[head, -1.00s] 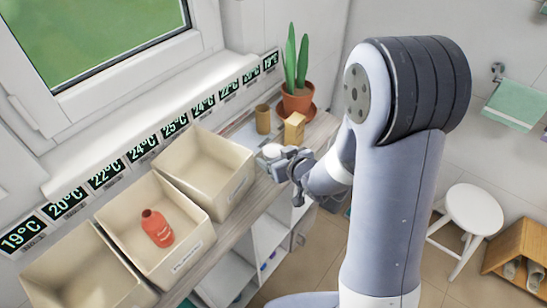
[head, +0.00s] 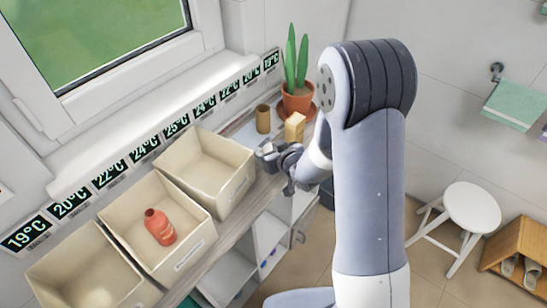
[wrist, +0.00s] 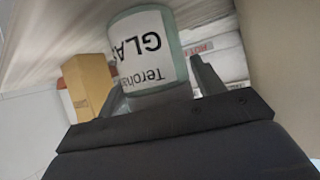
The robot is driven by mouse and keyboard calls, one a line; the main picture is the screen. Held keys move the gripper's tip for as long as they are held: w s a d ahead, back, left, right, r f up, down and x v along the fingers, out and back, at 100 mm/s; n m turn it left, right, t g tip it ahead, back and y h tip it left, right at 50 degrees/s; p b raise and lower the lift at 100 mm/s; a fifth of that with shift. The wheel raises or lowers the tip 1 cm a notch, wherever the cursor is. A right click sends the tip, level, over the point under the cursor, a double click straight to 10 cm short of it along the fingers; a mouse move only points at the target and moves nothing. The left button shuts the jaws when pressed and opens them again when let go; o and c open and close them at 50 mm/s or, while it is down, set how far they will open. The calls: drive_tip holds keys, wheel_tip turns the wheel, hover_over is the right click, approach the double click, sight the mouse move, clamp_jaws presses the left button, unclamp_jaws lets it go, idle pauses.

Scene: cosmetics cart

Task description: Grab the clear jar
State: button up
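The clear jar shows large in the wrist view (wrist: 150,50), with pale green glass and a white label whose print appears upside down. It lies between the fingers of my gripper (wrist: 160,85). The right finger stands beside the jar with a narrow gap; the left finger is mostly hidden. The gripper looks open around the jar. The near end of the jar is hidden by the gripper body. In the head view my gripper (head: 275,155) is at the right end of the bins, over the counter edge, and only a small pale part of the jar shows there.
A tan box (head: 294,126) and a brown cylinder (head: 263,119) stand close behind the gripper, with a potted cactus (head: 297,100) beyond. Cream bins line the left; the middle one (head: 128,230) holds a red bottle (head: 160,228). A white stool (head: 472,207) stands right.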

drive_tip(key=c, duration=0.8)
drive_tip(key=shift+o, duration=0.2)
